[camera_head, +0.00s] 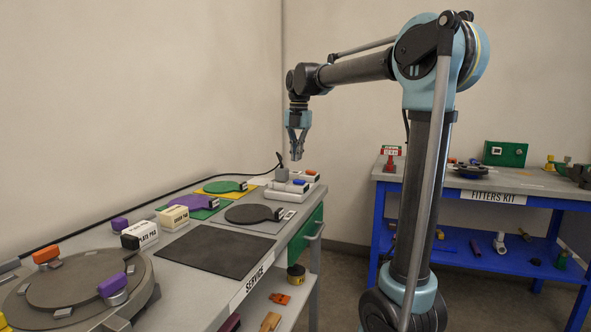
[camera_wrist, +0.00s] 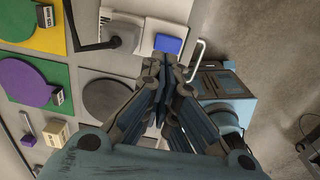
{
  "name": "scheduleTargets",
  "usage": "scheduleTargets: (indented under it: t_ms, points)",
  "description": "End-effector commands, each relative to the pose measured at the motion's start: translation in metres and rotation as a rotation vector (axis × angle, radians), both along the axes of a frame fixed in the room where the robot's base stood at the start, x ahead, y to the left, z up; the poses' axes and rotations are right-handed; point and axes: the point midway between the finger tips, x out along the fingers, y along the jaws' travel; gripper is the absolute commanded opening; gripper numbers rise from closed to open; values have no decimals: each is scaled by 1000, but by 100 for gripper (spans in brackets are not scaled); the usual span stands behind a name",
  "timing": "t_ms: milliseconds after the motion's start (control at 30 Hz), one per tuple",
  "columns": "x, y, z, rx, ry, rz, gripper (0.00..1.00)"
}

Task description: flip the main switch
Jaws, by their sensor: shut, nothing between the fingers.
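At the far right end of the service cart (camera_head: 268,244) stands a small grey block with a dark upright lever (camera_head: 280,165). The lever also shows in the wrist view (camera_wrist: 95,45), near the top. Beside it is a white box with a blue rocker (camera_head: 299,182) and an orange one (camera_head: 311,172). The blue rocker shows in the wrist view (camera_wrist: 168,45), just beyond the fingers. My gripper (camera_head: 296,157) points down above this group, apart from it. Its fingers (camera_wrist: 162,80) are shut and empty.
Round discs lie on green (camera_head: 205,214) and yellow (camera_head: 207,190) mats, with a grey disc (camera_head: 253,214) nearer. A dark mat (camera_head: 217,250) and a round fixture (camera_head: 75,285) lie further left. A blue workbench (camera_head: 460,192) stands right, across a floor gap.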

Motion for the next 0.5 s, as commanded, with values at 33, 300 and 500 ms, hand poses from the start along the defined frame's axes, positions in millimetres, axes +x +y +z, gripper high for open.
scheduleTargets:
  t_ms: [33,300,500]
  points:
    - [0,0,10,0,0,0,0]
    - [-1,-1,50,0,0,2,0]
    - [-2,0,62,0,0,4,0]
